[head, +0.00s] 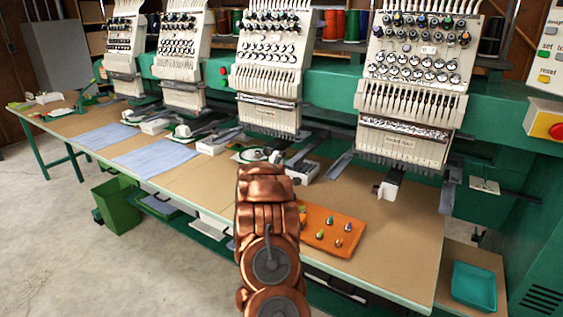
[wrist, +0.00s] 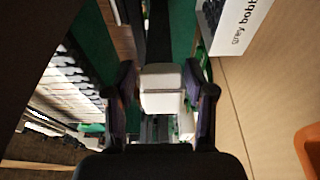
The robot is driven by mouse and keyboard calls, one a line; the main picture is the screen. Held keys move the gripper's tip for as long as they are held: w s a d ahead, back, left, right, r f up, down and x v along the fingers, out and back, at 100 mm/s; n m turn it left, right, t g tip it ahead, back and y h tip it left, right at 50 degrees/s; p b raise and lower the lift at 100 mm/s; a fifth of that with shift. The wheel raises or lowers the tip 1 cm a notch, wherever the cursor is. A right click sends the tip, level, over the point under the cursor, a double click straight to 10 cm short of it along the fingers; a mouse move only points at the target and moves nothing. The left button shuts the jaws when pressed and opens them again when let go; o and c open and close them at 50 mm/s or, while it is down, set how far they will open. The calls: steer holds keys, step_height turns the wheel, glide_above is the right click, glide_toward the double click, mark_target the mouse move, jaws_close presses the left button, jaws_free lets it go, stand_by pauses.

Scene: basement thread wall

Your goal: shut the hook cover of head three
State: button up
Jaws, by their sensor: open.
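Head three (head: 271,65) is a white sewing head, third from the left on the green machine. My copper arm reaches toward the space below it in the head view, and its end hides part of that area. In the wrist view my gripper (wrist: 164,84) is open, its two dark fingers apart. A pale, block-shaped piece (wrist: 162,102) shows between the fingers; it looks like the hook cover at the end of the lower arm. I cannot tell whether the fingers touch it or how far it is swung open.
A white box labelled grey bobbins (wrist: 240,25) lies close to the fingers. An orange tray (head: 330,232) with several small coloured pieces sits right of my arm. A teal tray (head: 474,286) stands at the lower right. Bare tabletop (head: 395,240) is clear beyond the orange tray.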

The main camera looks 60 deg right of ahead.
steer(key=shift+w+d+f, duration=0.1)
steer(key=shift+d, duration=0.25)
jaws_close()
stand_by(0.3)
